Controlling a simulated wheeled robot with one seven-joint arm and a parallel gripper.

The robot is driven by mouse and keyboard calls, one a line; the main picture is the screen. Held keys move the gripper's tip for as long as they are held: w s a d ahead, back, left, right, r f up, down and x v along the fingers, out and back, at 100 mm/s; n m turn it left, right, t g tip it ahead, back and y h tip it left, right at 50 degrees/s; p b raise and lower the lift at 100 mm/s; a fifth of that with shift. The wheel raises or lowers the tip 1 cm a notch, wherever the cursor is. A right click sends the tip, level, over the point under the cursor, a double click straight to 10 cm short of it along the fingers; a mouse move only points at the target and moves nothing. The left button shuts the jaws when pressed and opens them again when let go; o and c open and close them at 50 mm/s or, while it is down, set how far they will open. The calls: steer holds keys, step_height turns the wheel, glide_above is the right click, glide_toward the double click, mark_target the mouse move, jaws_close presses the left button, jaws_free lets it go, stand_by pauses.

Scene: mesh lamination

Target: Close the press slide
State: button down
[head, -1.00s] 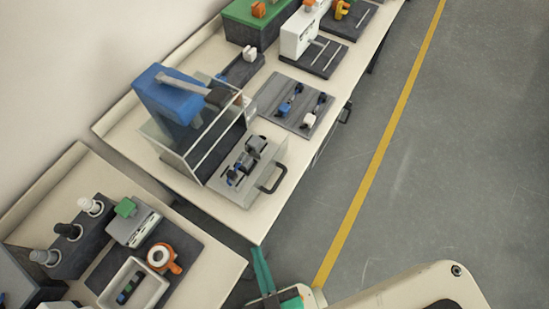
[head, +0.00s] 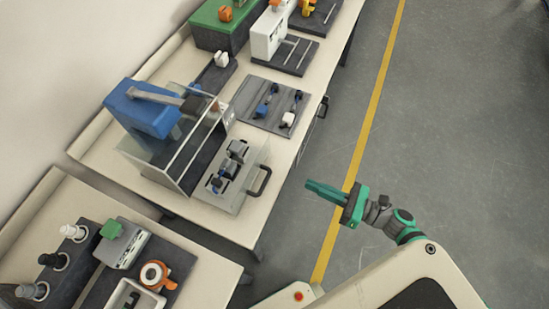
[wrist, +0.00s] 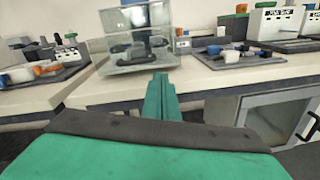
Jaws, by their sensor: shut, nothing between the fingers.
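The press (head: 145,108) is blue with a grey lever and stands on the long bench inside a clear guard (head: 190,150). Its slide (head: 220,195) is a grey tray pulled out toward the bench's front edge, with dark and blue parts on it. A black handle (head: 260,181) is on the slide's front. My green gripper (head: 325,192) is shut and empty, over the floor to the right of the handle and apart from it. In the wrist view, the gripper (wrist: 161,82) points at the bench, below the slide's handle (wrist: 138,58).
A grey board (head: 262,105) with small blue and white parts lies on the bench beyond the slide. A nearer bench (head: 190,285) holds a white box and an orange roll. The floor (head: 440,130) to the right is clear.

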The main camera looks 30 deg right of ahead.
steer(key=w+d+n, duration=0.1)
steer(key=n, duration=0.1)
steer(key=n+y, duration=0.1)
steer(key=n, duration=0.1)
glide_toward(265, 156)
steer(key=shift+g, duration=0.3)
steer(key=x, duration=0.4)
steer(key=r+x, duration=0.1)
steer(key=x, duration=0.1)
steer(key=shift+w+a, duration=0.2)
